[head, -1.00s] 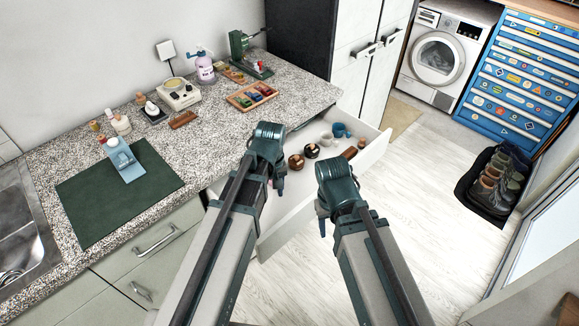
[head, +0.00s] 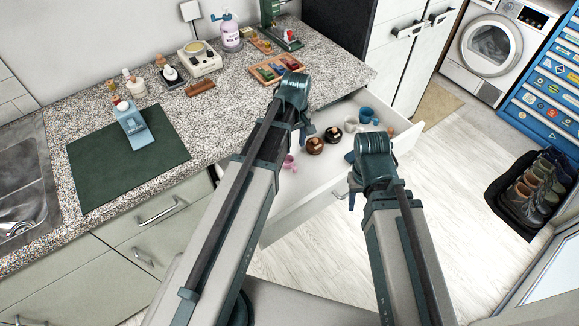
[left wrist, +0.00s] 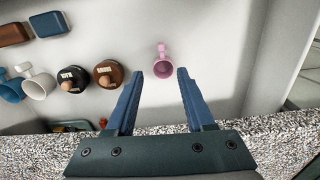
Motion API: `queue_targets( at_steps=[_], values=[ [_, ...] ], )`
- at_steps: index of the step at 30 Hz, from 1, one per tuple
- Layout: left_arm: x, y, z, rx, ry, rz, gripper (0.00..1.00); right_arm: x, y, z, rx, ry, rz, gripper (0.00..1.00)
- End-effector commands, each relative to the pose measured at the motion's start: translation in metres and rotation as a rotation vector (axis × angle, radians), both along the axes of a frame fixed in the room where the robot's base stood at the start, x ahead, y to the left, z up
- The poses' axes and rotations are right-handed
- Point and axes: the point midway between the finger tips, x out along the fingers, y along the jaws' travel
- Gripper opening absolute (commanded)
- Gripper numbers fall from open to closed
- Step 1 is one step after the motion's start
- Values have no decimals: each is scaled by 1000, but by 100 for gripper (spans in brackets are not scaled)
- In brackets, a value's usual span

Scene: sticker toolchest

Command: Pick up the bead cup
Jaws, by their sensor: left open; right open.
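A small pink cup (head: 290,162) with a handle stands in the open white drawer, partly hidden by my left arm in the head view. In the left wrist view the pink cup (left wrist: 163,65) shows between and beyond the fingertips. No beads or label show on it, so I cannot tell for sure that it is the bead cup. My left gripper (left wrist: 160,74) is open and empty, pointing at the drawer floor with the cup in line. My right gripper (head: 354,190) is open near the drawer's front, right of the left one.
The drawer also holds two dark round jars (left wrist: 108,73), a white mug (left wrist: 38,82), a blue mug (head: 367,114) and two blocks (left wrist: 48,23). The speckled counter (head: 225,120) edge lies beside the left gripper.

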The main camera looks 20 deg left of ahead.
Motion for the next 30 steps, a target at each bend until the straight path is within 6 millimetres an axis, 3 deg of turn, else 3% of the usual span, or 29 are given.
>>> queue_targets(
  at_steps=[1,12,23,30],
  values=[
    [0,0,-14,0,0,0,54,0,0,-14,0,0,0,50],
    [0,0,-63,0,0,-1,54,0,0,-63,0,0,0,50],
    [-1,0,-69,0,0,-1,54,0,0,-69,0,0,0,50],
    [-4,0,-94,0,0,-1,54,0,0,-94,0,0,0,50]
  ],
)
